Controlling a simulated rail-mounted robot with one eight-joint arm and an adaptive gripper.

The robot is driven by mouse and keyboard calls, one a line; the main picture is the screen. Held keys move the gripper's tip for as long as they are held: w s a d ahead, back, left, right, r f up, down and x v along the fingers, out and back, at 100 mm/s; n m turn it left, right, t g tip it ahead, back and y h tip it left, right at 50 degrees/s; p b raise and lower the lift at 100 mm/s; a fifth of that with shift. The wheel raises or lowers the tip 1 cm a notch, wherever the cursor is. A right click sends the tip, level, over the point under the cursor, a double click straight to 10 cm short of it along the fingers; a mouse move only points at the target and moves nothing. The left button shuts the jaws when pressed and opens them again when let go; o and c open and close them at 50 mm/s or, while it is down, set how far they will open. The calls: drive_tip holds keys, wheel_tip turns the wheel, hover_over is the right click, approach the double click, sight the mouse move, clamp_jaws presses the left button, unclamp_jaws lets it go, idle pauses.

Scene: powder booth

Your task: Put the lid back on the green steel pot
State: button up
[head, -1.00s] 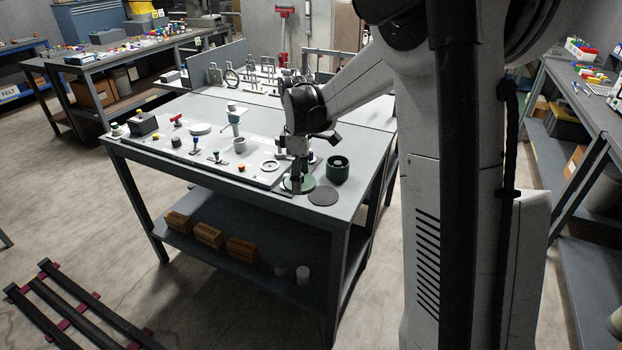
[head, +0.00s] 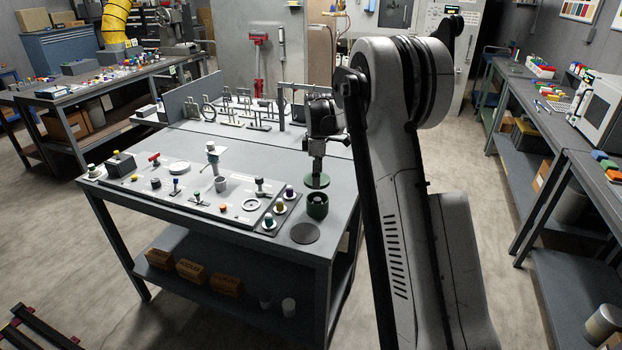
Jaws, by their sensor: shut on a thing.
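The green steel pot (head: 317,207) stands upright and open-topped near the right front corner of the grey workbench. The green lid (head: 317,182) is held roughly level above the pot, slightly toward its back, with a small gap seeming to show between them. My gripper (head: 317,172) points straight down and is shut on the lid's top. The fingertips and the lid's knob are too small to make out clearly. The pot's inside is partly visible.
A dark round mat (head: 305,233) lies in front of the pot. A small tray with several coloured knobs (head: 279,213) is close on the left. The panel (head: 185,190) further left carries several fixtures. Metal stands (head: 245,112) are at the back.

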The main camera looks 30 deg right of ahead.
sight(318, 199)
drive_tip(key=shift+w+d+f, duration=0.15)
drive_tip(key=shift+d, duration=0.15)
drive_tip(key=shift+f+b, duration=0.55)
drive_tip(key=shift+f, duration=1.45)
drive_tip(key=shift+f+b, duration=0.85)
drive_tip(key=shift+f, duration=0.25)
drive_tip(key=shift+f+b, duration=0.2)
drive_tip(key=shift+b, duration=0.95)
idle(0.6)
drive_tip(key=o, duration=1.5)
drive_tip(key=shift+o, duration=0.2)
drive_tip(key=shift+r, duration=0.15)
drive_tip(key=shift+r+p, duration=1.15)
drive_tip(key=shift+r, duration=2.25)
